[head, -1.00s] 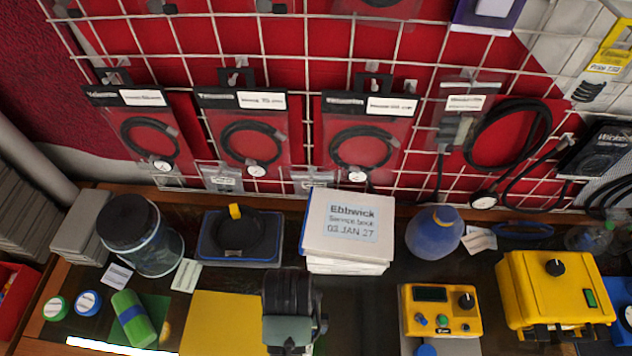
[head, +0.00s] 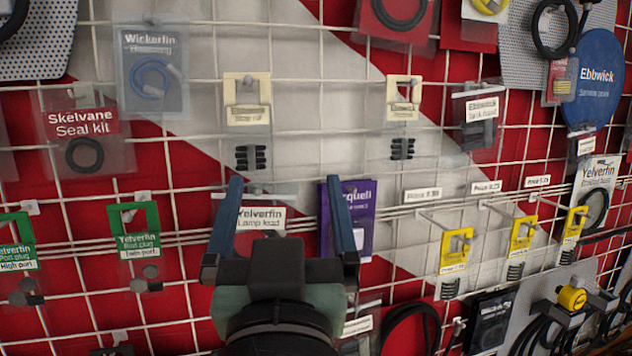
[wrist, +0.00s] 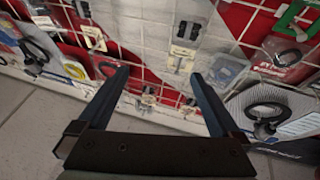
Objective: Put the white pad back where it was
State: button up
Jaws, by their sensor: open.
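My gripper (head: 285,186) is open, with its two blue fingers wide apart and raised in front of the wire grid wall. In the wrist view the open fingers of my gripper (wrist: 160,74) have nothing between them but the wall in the distance. I cannot make out a white pad for certain in either view now. Behind the fingers in the head view hang a Yelverfin lamp lead packet (head: 262,219) and a purple packet (head: 356,215), partly covered by the fingers.
The grid wall carries many hanging packets: green Yelverfin port plug cards (head: 137,240), a Skelvane seal kit (head: 84,127), cream cards (head: 247,100) and yellow cards (head: 455,248) on hooks that stick out. The bench top is out of the head view.

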jog(key=s+d+r+t+h, duration=0.1)
jog(key=s+d+r+t, duration=0.1)
jog(key=s+r+t, duration=0.3)
jog(key=s+r, duration=0.4)
jog(key=r, duration=0.2)
jog(key=shift+d+r+m+h, duration=0.3)
jog(key=shift+d+r+m, duration=0.1)
notch_tip(320, 180, down, 9)
jog(key=b, duration=0.8)
jog(key=shift+b, duration=0.4)
jog(key=shift+a, duration=0.1)
